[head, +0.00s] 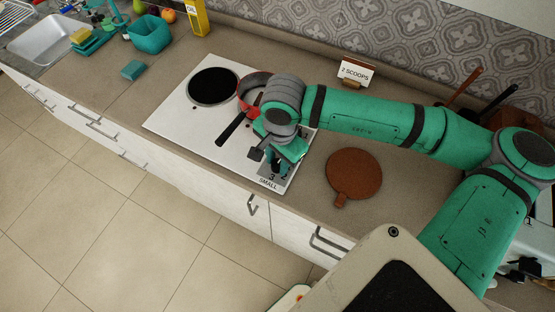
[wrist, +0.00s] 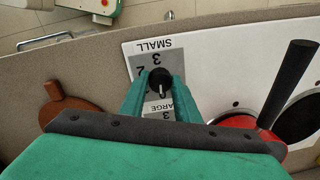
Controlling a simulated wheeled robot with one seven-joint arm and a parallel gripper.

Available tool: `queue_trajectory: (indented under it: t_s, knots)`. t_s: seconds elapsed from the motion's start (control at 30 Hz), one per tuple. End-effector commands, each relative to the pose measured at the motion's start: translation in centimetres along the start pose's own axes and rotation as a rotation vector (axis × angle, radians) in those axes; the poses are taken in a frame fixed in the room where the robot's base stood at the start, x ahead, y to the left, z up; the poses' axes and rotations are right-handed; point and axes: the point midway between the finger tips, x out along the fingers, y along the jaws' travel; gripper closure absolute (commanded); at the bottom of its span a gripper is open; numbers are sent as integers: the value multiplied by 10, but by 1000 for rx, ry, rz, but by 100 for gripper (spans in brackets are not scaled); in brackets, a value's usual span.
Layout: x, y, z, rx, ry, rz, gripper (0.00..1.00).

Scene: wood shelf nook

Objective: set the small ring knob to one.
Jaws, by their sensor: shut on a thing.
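The small ring knob (wrist: 160,77) is a round black dial on a grey panel (wrist: 178,57) with printed numbers, beside the word SMALL. Its white mark points down in the wrist view, toward the LARGE label, where a digit is partly covered. A 2 and a 3 show beside the knob on its left and upper side. My gripper (wrist: 160,84) is shut on the knob, one green finger on each side.
A red pan (head: 251,91) with a black handle stands on the cooktop close to my gripper. A black ring (head: 213,86) is bare. A round brown board (head: 354,173) lies to the right, and a "2 SCOOPS" card (head: 356,71) stands behind.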

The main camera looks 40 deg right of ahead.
Motion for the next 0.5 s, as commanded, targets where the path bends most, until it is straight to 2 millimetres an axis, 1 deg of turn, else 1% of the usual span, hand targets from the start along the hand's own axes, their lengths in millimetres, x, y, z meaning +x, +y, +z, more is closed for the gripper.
queue_trajectory:
  t_s: [0.17,0.5]
  knots:
    - [0,0,2,127,6,1,94]
    - [0,-2,2,446,24,-1,94]
